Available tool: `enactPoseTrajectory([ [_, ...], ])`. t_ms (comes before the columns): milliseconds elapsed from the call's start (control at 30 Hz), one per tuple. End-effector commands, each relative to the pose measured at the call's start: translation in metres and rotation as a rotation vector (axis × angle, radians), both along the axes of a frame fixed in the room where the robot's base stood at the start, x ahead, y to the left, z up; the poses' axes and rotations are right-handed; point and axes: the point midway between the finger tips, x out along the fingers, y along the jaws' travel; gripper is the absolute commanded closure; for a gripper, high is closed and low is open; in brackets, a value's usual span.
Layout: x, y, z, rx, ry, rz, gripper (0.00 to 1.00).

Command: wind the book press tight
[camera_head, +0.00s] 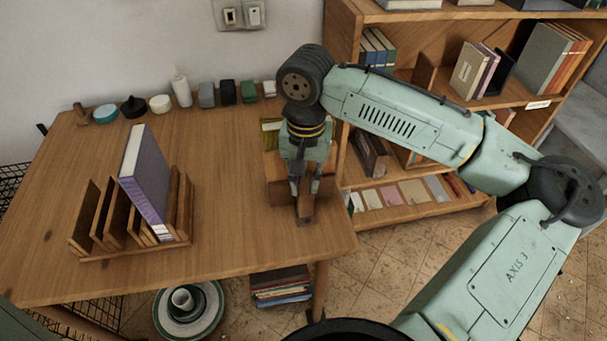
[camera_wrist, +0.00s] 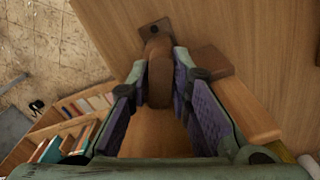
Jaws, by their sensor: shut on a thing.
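The book press (camera_head: 283,194) stands near the right edge of the wooden table, largely hidden by my gripper (camera_head: 306,186). My gripper points down over it. In the wrist view, my gripper (camera_wrist: 161,66) has a finger on each side of a dark brown rounded handle (camera_wrist: 159,82) and is shut on it. A flat brown piece with a dark hole lies just beyond the fingertips. A paler wooden board of the press (camera_wrist: 248,108) shows to the right of the fingers. Whether the press boards are tight cannot be seen.
A wooden rack (camera_head: 130,240) holding a purple book (camera_head: 147,185) stands at the table's left. Small items, including a white candle (camera_head: 181,91), line the back edge. A bookshelf (camera_head: 345,40) stands close behind my arm. The table (camera_head: 225,180) is bare between rack and press.

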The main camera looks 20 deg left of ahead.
Motion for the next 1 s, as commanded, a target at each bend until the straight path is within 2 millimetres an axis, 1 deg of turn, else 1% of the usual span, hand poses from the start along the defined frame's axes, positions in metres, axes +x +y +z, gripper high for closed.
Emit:
enactPoseTrajectory([
  [67,-0.0006,0.0004,-0.0001,0.001,0.002,-0.015,1.0],
  [133,-0.0008,0.0005,0.001,0.001,0.003,-0.065,1.0],
  [300,-0.001,0.0006,0.0017,0.0,0.004,-0.259,1.0],
  [433,-0.0012,0.0007,0.0004,0.0,0.004,-0.371,1.0],
  [567,-0.0008,0.0004,-0.0014,0.0,0.002,-0.416,1.0],
  [867,-0.0011,0.0004,-0.0023,0.0,0.003,-0.434,1.0],
  [933,-0.0016,0.0006,-0.0022,-0.001,0.005,-0.494,1.0],
  [1000,-0.0018,0.0008,-0.0031,0.0,0.006,-0.589,1.0],
])
